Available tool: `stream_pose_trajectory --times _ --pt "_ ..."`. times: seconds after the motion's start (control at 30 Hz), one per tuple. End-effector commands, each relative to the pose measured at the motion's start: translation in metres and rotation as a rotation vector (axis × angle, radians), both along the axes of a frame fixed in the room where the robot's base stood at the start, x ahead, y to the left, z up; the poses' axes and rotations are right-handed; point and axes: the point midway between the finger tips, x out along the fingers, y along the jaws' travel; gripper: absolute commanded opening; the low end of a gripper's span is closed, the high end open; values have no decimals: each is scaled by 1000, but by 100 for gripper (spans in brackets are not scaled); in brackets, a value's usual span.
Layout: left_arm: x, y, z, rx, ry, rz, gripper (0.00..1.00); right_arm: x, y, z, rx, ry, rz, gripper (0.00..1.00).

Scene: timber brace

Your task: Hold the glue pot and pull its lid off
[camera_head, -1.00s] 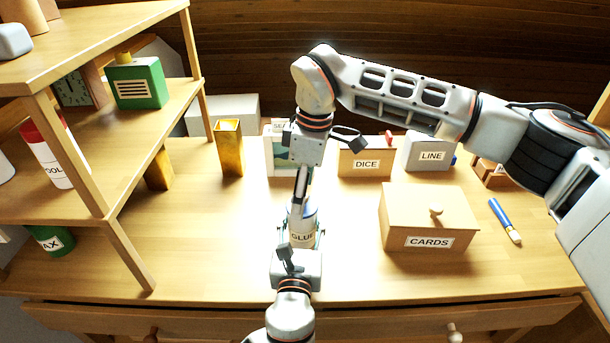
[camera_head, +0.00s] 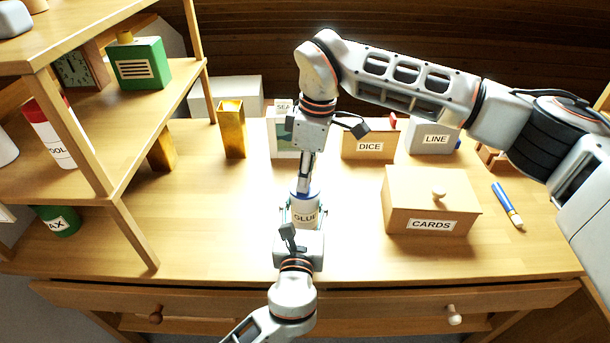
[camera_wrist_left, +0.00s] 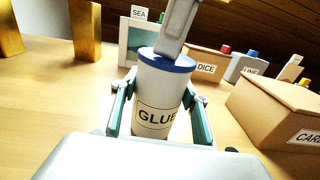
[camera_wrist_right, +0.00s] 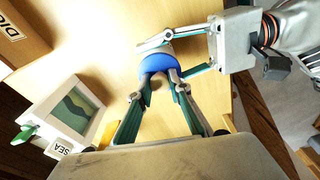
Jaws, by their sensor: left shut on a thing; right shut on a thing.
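The white glue pot (camera_head: 304,214), labelled GLUE, stands upright near the middle of the table. Its blue lid (camera_wrist_left: 167,62) sits on top, with no gap visible between lid and pot. My left gripper (camera_wrist_left: 158,112) is shut on the pot body from the front, one finger on each side. My right gripper (camera_wrist_right: 157,82) comes down from above and is shut on the lid, which also shows between its fingers in the right wrist view (camera_wrist_right: 153,66). The lid's far side is hidden.
The DICE box (camera_head: 369,146), LINE box (camera_head: 433,138) and SEA picture (camera_head: 283,142) stand behind. A wooden shelf (camera_head: 120,190) is at left; the table between is clear.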

Motion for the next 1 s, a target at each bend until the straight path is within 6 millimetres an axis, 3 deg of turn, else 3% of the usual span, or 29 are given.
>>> stream_pose_trajectory --times 0.43,1.0 --pt "-1 -1 0 -3 -1 -3 6 0 0 -2 -1 0 1 0" --pt "0 -1 0 -2 0 -1 6 0 0 17 1 -1 1 0"
